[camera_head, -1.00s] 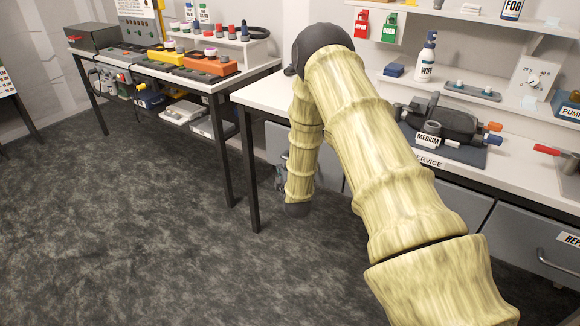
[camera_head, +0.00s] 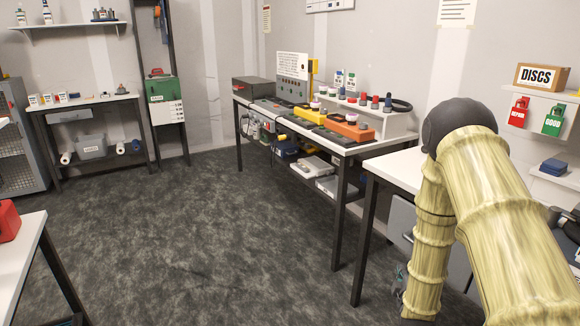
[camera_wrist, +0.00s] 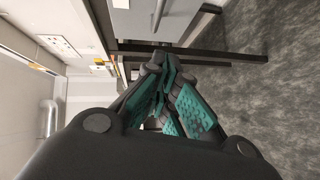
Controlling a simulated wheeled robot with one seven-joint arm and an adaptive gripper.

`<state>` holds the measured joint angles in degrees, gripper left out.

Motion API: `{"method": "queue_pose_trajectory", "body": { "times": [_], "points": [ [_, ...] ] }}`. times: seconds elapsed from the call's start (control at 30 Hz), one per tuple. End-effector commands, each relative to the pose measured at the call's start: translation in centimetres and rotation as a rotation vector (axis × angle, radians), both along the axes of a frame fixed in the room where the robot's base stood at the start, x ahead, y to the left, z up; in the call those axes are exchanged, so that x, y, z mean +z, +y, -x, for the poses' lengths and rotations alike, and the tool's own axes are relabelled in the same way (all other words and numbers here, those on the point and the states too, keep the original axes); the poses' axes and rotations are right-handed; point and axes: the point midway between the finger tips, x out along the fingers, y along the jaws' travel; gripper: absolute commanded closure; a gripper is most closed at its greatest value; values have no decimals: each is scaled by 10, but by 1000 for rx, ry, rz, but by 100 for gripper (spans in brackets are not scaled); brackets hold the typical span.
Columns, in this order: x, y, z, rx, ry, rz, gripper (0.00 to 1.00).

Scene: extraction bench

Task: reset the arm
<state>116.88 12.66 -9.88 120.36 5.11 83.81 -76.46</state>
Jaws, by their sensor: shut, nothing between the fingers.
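My arm, with pale bamboo-like links and a dark elbow, rises at the right of the head view and bends down beside the front edge of the white bench (camera_head: 398,168). The end of the arm is mostly out of sight at the bottom of that view. In the wrist view my gripper (camera_wrist: 163,68) has its dark fingers with teal pads drawn together at the tips. Nothing is between them. It is in free air near the bench's grey drawer front (camera_wrist: 145,18), with the floor to the right.
A second bench (camera_head: 345,146) with orange (camera_head: 350,128) and yellow units stands in the middle. A small table (camera_head: 88,103) and a green case (camera_head: 162,88) are at the far left. A red object (camera_head: 8,226) sits on a near-left table. The dark floor (camera_head: 200,230) between is clear.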

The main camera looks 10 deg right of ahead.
Motion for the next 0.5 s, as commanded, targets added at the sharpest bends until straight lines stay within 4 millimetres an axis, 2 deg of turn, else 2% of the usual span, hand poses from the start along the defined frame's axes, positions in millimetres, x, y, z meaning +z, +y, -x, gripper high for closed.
{"method": "queue_pose_trajectory", "body": {
  "times": [0.17, 0.3, 0.37, 0.5],
  "points": [
    [-49, 37, 40, -12, 131, -228, 100],
    [-96, 76, 94, -71, 276, -470, 100],
    [-114, 92, 120, -113, 339, -564, 100],
    [-146, 128, 185, -232, 484, -762, 100]
  ]
}}
